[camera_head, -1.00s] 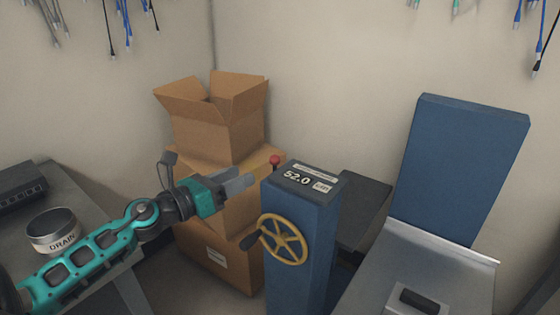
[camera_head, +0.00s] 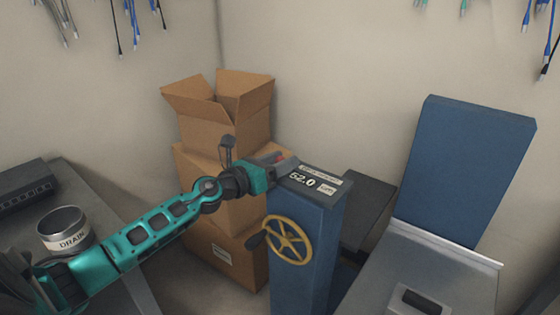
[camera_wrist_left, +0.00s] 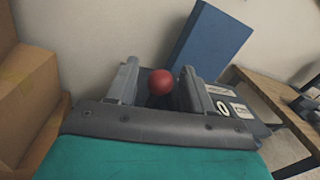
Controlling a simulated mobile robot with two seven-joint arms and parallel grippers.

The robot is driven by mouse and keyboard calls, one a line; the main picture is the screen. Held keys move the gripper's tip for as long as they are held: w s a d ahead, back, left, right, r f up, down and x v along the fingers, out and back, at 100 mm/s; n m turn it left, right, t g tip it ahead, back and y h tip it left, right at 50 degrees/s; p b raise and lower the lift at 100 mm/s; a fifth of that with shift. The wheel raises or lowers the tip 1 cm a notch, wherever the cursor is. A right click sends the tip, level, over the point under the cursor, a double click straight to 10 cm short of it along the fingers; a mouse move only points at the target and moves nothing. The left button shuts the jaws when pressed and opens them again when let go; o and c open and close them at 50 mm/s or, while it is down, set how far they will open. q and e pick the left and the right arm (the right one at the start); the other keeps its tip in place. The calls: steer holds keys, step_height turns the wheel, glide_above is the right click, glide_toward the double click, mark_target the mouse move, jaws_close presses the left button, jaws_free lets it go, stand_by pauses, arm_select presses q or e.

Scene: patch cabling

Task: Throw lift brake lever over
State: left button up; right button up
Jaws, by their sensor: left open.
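The lift brake lever shows as a red ball knob (camera_wrist_left: 161,82) in the left wrist view, between the two fingers of my left gripper (camera_wrist_left: 158,88). The fingers stand open on either side of the knob, with a gap visible at the left finger; contact at the right finger is unclear. In the head view my left gripper (camera_head: 277,163) is at the left edge of the top of the blue lift column (camera_head: 305,225), with a bit of the red knob (camera_head: 280,156) showing between its fingers. The lever's shaft is hidden. My right gripper is not in view.
A yellow handwheel (camera_head: 287,240) with a dark handle is on the column's front. The column's display reads 52.0. Stacked cardboard boxes (camera_head: 222,140) stand behind my left arm. A can marked DRAIN (camera_head: 65,230) sits on the left table. A blue panel (camera_head: 466,165) stands at right.

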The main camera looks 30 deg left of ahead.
arm_select(q)
steer(key=shift+c, duration=0.3)
jaws_close()
stand_by(0.4)
